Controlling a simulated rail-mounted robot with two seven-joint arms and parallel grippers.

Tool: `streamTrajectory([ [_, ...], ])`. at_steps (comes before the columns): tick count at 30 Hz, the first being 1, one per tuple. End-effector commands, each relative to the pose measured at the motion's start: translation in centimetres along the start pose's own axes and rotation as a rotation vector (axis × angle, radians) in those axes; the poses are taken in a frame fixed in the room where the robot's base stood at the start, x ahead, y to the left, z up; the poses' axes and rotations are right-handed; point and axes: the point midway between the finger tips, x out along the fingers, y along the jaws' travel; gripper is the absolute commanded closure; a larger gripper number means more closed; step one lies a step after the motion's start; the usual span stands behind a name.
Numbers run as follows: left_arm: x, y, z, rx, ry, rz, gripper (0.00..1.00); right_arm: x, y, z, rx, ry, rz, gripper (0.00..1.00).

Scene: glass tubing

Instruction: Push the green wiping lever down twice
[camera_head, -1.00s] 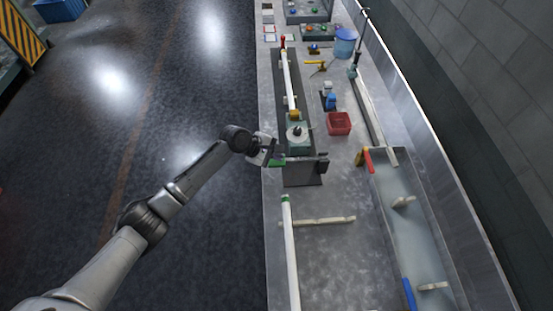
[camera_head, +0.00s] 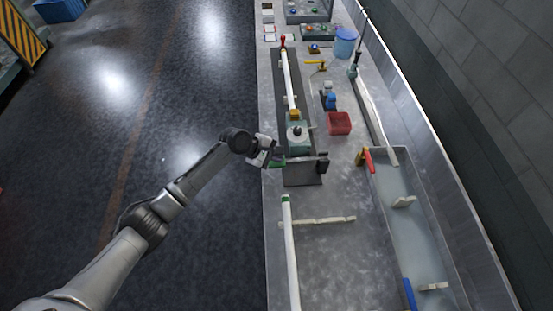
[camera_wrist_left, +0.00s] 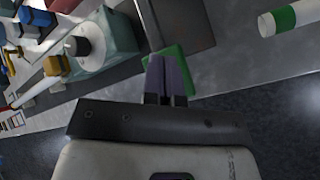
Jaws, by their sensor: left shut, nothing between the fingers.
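The green wiping lever (camera_head: 278,163) is a small green piece at the left edge of the bench, beside the grey-green machine block (camera_head: 299,138). My left gripper (camera_head: 273,157) is at the lever, its fingers shut with nothing between them. In the left wrist view the shut fingers (camera_wrist_left: 165,76) overlap the green lever pad (camera_wrist_left: 185,62), which shows around their tips. I cannot tell whether they touch it. The machine block also shows in the left wrist view (camera_wrist_left: 118,32). My right gripper is not in view.
A dark plate with a bracket (camera_head: 303,172) stands just right of the lever. A white tube with a green end (camera_head: 289,240) lies nearer on the bench. A red bin (camera_head: 339,123), a blue container (camera_head: 345,42) and a water trough (camera_head: 415,245) are to the right.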

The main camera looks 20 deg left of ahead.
Motion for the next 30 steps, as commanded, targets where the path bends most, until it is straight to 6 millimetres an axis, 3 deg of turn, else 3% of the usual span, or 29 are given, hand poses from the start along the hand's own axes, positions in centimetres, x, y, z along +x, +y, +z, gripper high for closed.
streamTrajectory([
  [30,0.85,-0.68,-0.64,0.0,0.001,-0.001,1.0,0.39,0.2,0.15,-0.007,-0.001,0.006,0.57],
])
